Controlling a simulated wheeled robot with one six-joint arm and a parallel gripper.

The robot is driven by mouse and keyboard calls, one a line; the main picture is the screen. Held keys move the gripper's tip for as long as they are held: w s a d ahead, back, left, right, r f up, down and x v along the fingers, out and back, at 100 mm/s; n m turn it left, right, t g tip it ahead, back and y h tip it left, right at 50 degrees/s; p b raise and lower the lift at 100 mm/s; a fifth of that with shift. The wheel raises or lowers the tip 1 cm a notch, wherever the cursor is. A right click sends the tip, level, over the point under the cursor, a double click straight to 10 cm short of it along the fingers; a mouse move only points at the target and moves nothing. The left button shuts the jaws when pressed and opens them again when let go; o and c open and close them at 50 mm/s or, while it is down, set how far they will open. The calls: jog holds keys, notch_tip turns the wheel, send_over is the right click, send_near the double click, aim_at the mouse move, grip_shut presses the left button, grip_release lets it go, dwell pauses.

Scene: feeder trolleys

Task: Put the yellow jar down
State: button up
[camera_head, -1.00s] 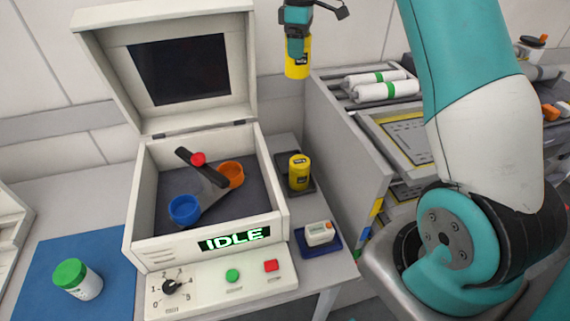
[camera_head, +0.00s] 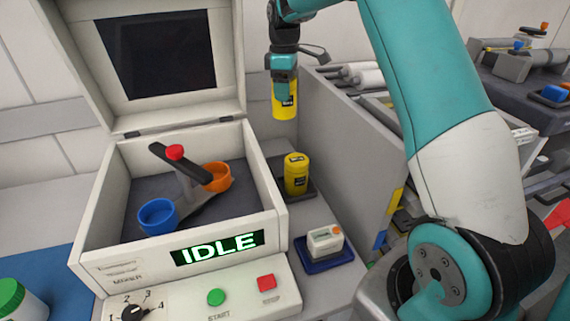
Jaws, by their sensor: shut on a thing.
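My gripper (camera_head: 284,75) is shut on a yellow jar (camera_head: 285,104) with a dark label. It holds the jar upright in the air, above and behind the right side of the table. A second yellow jar (camera_head: 296,175) stands upright on a dark pad (camera_head: 309,190) to the right of the mixer, lower than the held jar and apart from it. The fingertips partly cover the top of the held jar.
The open mixer (camera_head: 190,190) has a blue cup (camera_head: 157,215) and an orange cup (camera_head: 217,177), and its display reads IDLE. A small white device (camera_head: 325,240) sits on a blue tray (camera_head: 318,265). A green-lidded jar (camera_head: 20,300) is at the lower left. A grey trolley panel (camera_head: 350,150) stands right.

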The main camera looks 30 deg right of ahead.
notch_tip(320, 180, down, 18)
jog(key=shift+f+p, duration=0.15)
jog(key=shift+p, duration=0.5)
jog(key=shift+f, duration=0.2)
jog(key=o, duration=1.3)
jog(key=shift+r, duration=0.1)
